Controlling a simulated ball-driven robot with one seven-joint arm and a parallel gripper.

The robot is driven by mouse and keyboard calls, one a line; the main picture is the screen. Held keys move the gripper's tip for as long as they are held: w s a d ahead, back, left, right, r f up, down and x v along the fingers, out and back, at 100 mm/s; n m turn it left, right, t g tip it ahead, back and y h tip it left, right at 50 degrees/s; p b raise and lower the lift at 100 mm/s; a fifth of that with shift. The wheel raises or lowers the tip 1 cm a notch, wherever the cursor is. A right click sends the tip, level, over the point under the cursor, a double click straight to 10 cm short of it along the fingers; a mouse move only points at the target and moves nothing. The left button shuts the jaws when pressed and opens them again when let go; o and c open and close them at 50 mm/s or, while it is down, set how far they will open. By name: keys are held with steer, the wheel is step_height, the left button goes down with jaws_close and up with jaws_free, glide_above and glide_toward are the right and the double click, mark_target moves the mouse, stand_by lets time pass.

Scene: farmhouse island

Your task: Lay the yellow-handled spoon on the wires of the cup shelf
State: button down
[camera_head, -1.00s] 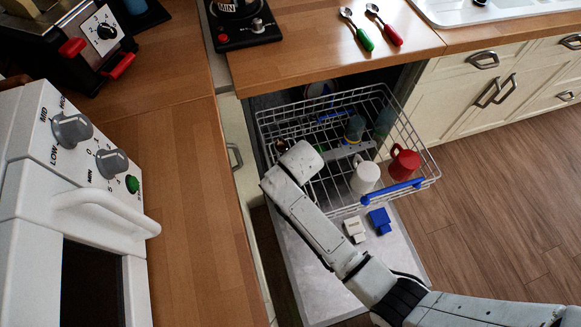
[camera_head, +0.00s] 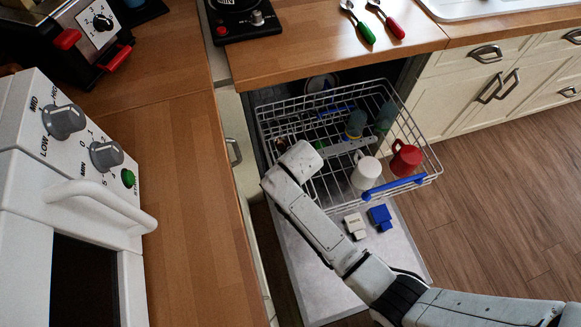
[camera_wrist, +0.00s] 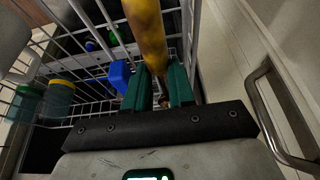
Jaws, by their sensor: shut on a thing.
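The cup shelf is the wire rack (camera_head: 414,127) pulled out of the dishwasher. In the wrist view its wires (camera_wrist: 95,60) run on the left. My gripper (camera_wrist: 158,85) has teal fingers and is shut on the yellow handle of the spoon (camera_wrist: 147,30). The handle stretches from the fingers to the top edge of that view, and the spoon's bowl cannot be made out. The gripper looks close to the rack's edge; whether the spoon touches the wires cannot be told. In the head view my arm hides most of the gripper and spoon.
The rack holds a white mug (camera_head: 365,172), a red mug (camera_head: 405,158) and two tumblers (camera_head: 355,124) (camera_head: 385,117). A blue handle (camera_head: 396,187) runs along its front. Green-handled (camera_head: 363,30) and red-handled (camera_head: 394,27) spoons lie on the counter. A cabinet handle (camera_wrist: 268,110) is right of my gripper.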

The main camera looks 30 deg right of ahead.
steer(key=shift+f, duration=0.4)
stand_by(0.3)
steer(key=shift+c, duration=1.6)
jaws_free()
steer(key=shift+s+d, duration=0.1)
steer(key=shift+d, duration=0.15)
steer(key=v, duration=0.9)
steer(key=shift+a+r+p, duration=0.15)
steer(key=shift+r+p, duration=0.2)
steer(key=shift+r, duration=0.05)
steer(key=shift+s+a+r, duration=0.25)
steer(key=shift+r, duration=0.2)
